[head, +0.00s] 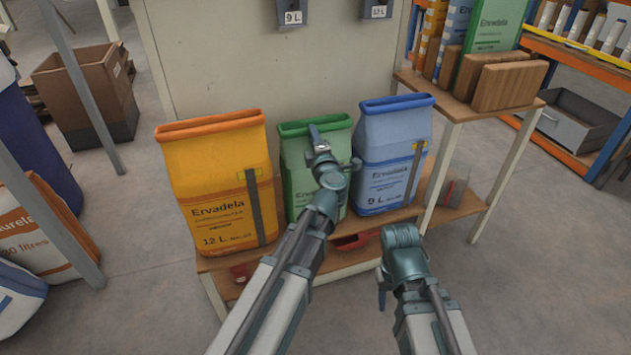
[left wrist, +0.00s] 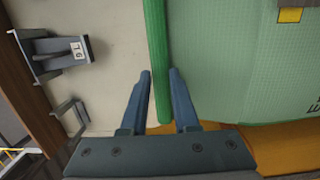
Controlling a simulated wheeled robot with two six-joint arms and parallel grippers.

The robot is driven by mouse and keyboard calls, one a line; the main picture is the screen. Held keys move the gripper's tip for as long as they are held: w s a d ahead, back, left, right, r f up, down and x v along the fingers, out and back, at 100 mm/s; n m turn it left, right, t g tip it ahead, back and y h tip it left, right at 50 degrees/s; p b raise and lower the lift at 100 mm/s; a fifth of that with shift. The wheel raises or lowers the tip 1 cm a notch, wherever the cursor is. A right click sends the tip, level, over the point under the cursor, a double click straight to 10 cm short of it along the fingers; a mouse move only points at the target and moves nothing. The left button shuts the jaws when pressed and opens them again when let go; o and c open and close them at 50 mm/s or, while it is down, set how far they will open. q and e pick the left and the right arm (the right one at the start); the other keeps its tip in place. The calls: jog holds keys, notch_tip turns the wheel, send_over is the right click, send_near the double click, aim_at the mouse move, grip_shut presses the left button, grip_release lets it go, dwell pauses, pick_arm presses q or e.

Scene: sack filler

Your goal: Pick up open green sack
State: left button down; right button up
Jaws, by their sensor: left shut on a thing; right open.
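The green sack (head: 296,168) stands upright on a low wooden shelf, between an orange sack and a blue sack. Its rolled top rim faces up. My left gripper (head: 315,136) is at the middle of this rim, and my arm hides part of the sack's front. In the left wrist view the green sack (left wrist: 225,65) fills the right side, and the two fingers of my left gripper (left wrist: 160,76) are on either side of its rim, shut on it. My right gripper (head: 381,288) is open and empty, low in front of the shelf, apart from the sacks.
The orange sack (head: 220,180) and the blue sack (head: 390,155) stand close on either side. A red scoop (head: 350,242) lies on the shelf. A pale panel (head: 210,60) with dark spouts rises behind. Wooden boards (head: 508,87) stand on the side table at right.

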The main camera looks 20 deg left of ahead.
jog(key=shift+r, duration=0.15)
dwell(0.6)
notch_tip(320, 180, up, 10)
jog(key=p, duration=1)
jog(key=shift+a, duration=0.1)
notch_tip(320, 180, up, 20)
jog(key=p, duration=2)
notch_tip(320, 180, up, 7)
jog(key=p, duration=0.8)
notch_tip(320, 180, down, 7)
jog(key=b, duration=0.7)
jog(key=shift+b, duration=0.4)
